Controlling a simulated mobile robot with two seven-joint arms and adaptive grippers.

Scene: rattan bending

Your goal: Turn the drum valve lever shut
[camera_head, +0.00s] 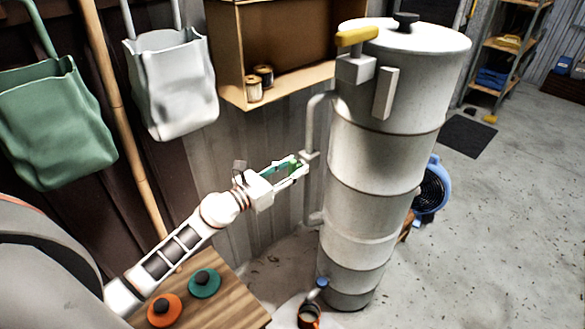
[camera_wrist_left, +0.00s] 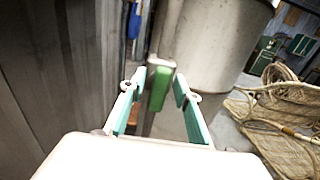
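The tall white drum (camera_head: 375,160) stands right of centre in the head view; its side also shows in the left wrist view (camera_wrist_left: 215,50). A side pipe (camera_head: 311,125) runs down its left side. A green lever (camera_wrist_left: 160,88) shows between my left fingers in the wrist view, with visible gaps on both sides. My left gripper (camera_head: 298,168) is open beside the pipe; its teal-padded fingers lie on either side of the lever. A yellow handle (camera_head: 356,36) sits at the drum's top, and a small blue-topped tap (camera_head: 322,284) at its foot. My right gripper is out of view.
A wooden table (camera_head: 232,300) with orange (camera_head: 165,308) and teal (camera_head: 204,282) discs is below my left arm. A corrugated wall is close on the left. A small orange cup (camera_head: 309,316) is under the tap. A blue fan (camera_head: 432,190) stands behind the drum.

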